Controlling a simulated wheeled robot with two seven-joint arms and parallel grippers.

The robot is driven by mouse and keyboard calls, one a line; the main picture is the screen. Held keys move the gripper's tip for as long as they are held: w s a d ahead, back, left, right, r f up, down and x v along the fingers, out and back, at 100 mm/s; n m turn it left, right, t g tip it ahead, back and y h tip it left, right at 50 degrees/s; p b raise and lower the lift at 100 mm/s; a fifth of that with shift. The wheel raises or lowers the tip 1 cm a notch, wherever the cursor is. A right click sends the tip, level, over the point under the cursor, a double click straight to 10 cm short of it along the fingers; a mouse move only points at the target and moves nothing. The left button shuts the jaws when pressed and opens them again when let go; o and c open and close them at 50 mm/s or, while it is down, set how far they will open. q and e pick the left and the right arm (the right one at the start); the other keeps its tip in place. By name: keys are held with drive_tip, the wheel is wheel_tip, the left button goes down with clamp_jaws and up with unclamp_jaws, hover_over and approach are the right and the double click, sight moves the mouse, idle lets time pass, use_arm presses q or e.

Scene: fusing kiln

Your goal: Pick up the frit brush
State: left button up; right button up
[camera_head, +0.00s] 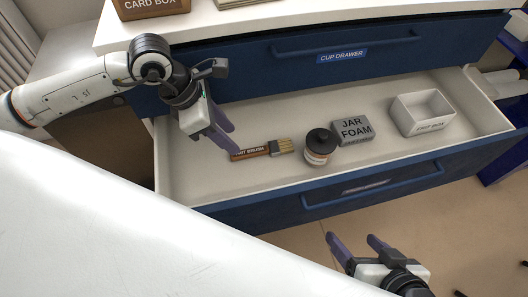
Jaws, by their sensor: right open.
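The frit brush (262,150) lies in the open drawer, left of its middle, with its brown labelled handle to the left and its pale bristles to the right. My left gripper (232,139) reaches into the drawer from the left, its purple fingers pointing down at the handle's left end. Its fingers look apart, with nothing visible held between them. I cannot tell whether a finger touches the handle. My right gripper (351,237) is open and empty, in front of the drawer at the bottom of the view.
The open drawer (190,186) also holds a black-lidded jar (318,147) just right of the brush, a grey jar foam block (352,130) and a white box (422,111). The closed cup drawer (250,68) is above and behind. The drawer's right front floor is clear.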

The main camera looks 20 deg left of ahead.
sight(247, 152)
use_arm(q)
drive_tip(key=b+x, duration=0.2)
drive_tip(key=x, duration=0.5)
drive_tip(key=shift+d+r, duration=0.1)
drive_tip(key=shift+d, duration=0.1)
drive_tip(key=shift+w, duration=0.1)
clamp_jaws()
use_arm(e)
drive_tip(key=shift+w+a+r+t+y, duration=0.2)
drive_tip(key=shift+a+r+y, duration=0.1)
drive_tip(key=shift+a+r, duration=0.2)
drive_tip(key=shift+w+a+r+t+y, duration=0.2)
drive_tip(key=shift+a+r+y, duration=0.15)
drive_tip(key=shift+r, duration=0.15)
